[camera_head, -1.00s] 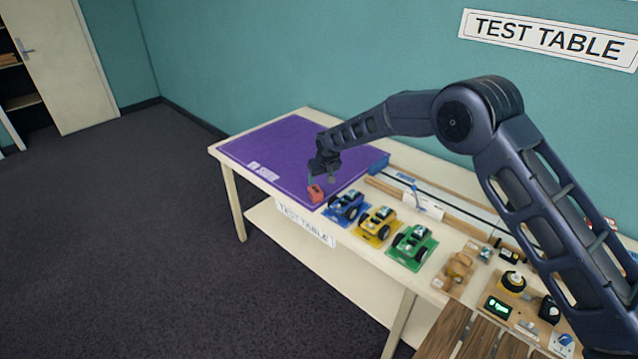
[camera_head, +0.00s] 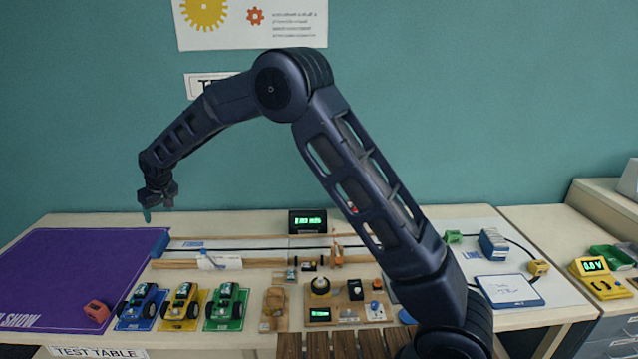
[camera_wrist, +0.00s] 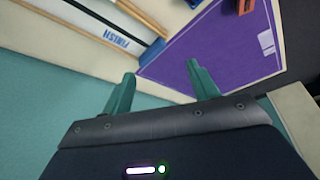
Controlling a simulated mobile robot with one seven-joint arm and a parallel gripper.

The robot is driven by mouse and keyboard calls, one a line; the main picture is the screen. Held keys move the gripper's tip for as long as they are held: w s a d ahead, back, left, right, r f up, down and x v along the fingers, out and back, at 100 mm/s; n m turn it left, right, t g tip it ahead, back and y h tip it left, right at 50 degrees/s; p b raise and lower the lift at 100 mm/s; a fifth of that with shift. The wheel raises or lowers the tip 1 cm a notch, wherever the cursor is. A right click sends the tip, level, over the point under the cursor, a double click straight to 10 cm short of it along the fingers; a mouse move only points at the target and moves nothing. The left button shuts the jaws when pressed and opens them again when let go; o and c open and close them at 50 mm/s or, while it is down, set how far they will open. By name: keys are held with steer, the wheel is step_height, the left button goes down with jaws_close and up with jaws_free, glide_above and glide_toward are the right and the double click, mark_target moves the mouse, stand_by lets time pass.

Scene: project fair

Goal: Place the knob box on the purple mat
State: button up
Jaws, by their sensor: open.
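The purple mat (camera_head: 50,270) lies on the table at the left; the wrist view shows part of it too (camera_wrist: 215,45). A small red-orange box (camera_head: 97,310) sits on the mat near its front right corner, and its edge shows at the top of the wrist view (camera_wrist: 244,4). It is probably the knob box, but its knob is too small to make out. My gripper (camera_head: 147,214) is raised above the mat's back right part, clear of the box. In the wrist view its green fingers (camera_wrist: 160,72) are apart with nothing between them.
Blue (camera_head: 142,306), yellow (camera_head: 186,306) and green (camera_head: 226,306) toy cars stand in a row right of the mat. A long track (camera_head: 240,247) runs along the back. Wooden boards with small devices (camera_head: 348,300) fill the middle. Much of the mat is bare.

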steer(key=w+d+r+m, duration=0.1)
steer(key=w+d+r, duration=0.3)
steer(key=d, duration=0.6)
steer(key=w+d+r+m+h, duration=0.1)
steer(key=d+r, duration=0.5)
steer(key=d, duration=0.4)
steer(key=w+d+r+m, duration=0.1)
steer(key=w+d+r, duration=0.2)
steer(key=d+r, duration=0.5)
steer(key=s+d+r+m+t+h, duration=0.1)
steer(key=s+d+r+m, duration=0.15)
steer(key=d, duration=1.05)
steer(key=s+d+r+m, duration=0.1)
steer(key=s+d, duration=0.3)
steer(key=d, duration=0.8)
steer(key=s+d+f+m+h, duration=0.1)
steer(key=s+d+f+m, duration=0.1)
steer(key=s+d, duration=0.8)
steer(key=s+d+f+m, duration=0.2)
steer(key=s+d+f, duration=0.1)
steer(key=s+d, duration=0.8)
steer(key=shift+s+d+t+h, duration=0.15)
steer(key=shift+s+t+h, duration=0.25)
steer(key=shift+s, duration=0.4)
